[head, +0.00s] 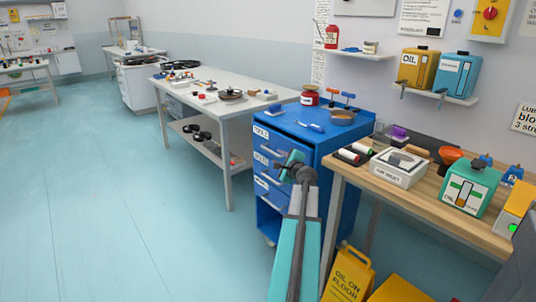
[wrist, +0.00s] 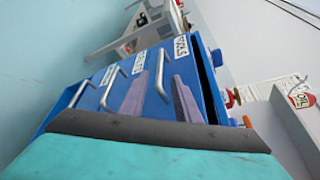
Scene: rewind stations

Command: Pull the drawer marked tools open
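The blue drawer cabinet (head: 323,140) has a stack of labelled drawers. The tools drawer (head: 268,142) is the top one, with a white label; its front looks about flush with the fronts below in the head view. In the wrist view its label (wrist: 181,46) and bar handle (wrist: 160,74) show tilted. A dark gap shows along the top edge of the drawer front there. My gripper (head: 292,164) is in front of the cabinet's upper drawers. In the wrist view its fingers (wrist: 160,98) are apart, with the handle visible between them; contact cannot be told.
A wooden bench (head: 440,205) with containers stands right of the cabinet. A yellow floor sign (head: 348,275) stands below it. A jar (head: 309,96) and tools are on the cabinet top. A grey table (head: 228,105) stands behind left. The floor on the left is clear.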

